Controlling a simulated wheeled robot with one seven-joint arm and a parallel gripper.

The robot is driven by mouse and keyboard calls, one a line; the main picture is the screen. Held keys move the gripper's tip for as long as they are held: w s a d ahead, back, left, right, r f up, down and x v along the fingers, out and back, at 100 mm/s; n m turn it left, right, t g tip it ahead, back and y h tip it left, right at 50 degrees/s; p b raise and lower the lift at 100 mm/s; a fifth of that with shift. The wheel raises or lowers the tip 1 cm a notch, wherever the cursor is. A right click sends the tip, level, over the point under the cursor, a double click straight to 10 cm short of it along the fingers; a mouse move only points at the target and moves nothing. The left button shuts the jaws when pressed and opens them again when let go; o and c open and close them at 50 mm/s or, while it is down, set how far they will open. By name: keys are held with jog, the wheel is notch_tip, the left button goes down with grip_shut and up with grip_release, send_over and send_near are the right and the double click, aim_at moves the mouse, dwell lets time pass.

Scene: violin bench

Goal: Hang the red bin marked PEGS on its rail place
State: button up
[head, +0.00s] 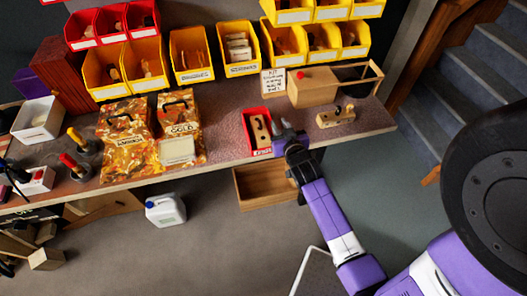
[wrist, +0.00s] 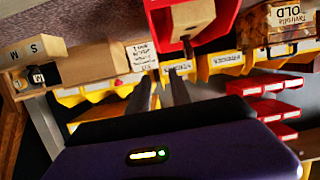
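The red bin (head: 256,130) stands on the bench with wooden pieces in it and a pale label on its front; I cannot read the label surely. In the wrist view the red bin (wrist: 232,14) is at the top, just beyond my fingertips, with a wooden piece inside. My gripper (head: 280,124) is at the bin's right side in the head view. In the wrist view my gripper (wrist: 166,76) shows two grey fingers with a gap and nothing clearly between them. Whether a finger touches the bin I cannot tell. The rail place is not clearly identifiable among the wall bins.
Yellow bins (head: 190,55) and red bins (head: 112,21) hang behind the bench. A wooden box (head: 313,91), a sign card (head: 273,82) and a wooden block (head: 335,117) are right of the bin.

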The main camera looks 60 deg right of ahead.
jog(key=shift+s+a+f+y, duration=0.15)
jog(key=shift+a+f, duration=0.15)
jog(key=shift+f, duration=0.3)
jog(key=shift+s+a+f+y, duration=0.15)
jog(key=shift+a+f, duration=0.1)
jog(key=shift+f, duration=0.35)
jog(key=shift+b+x, duration=1.25)
jog(key=shift+x, duration=2.75)
jog(key=shift+w+d+f, duration=0.2)
jog(key=shift+f, duration=0.2)
jog(key=shift+f+g, duration=0.15)
jog(key=shift+g, duration=0.15)
jog(key=shift+s+f, duration=0.1)
jog(key=shift+s, duration=0.05)
grip_shut()
jog(key=shift+r, duration=0.2)
jog(key=shift+r, duration=0.1)
jog(key=shift+w+d+r+p, duration=0.1)
jog(key=shift+r+p, duration=0.45)
jog(key=shift+r, duration=0.3)
jog(key=shift+w+r+p, duration=0.15)
jog(key=shift+r+p, duration=0.35)
jog(key=shift+r, duration=0.3)
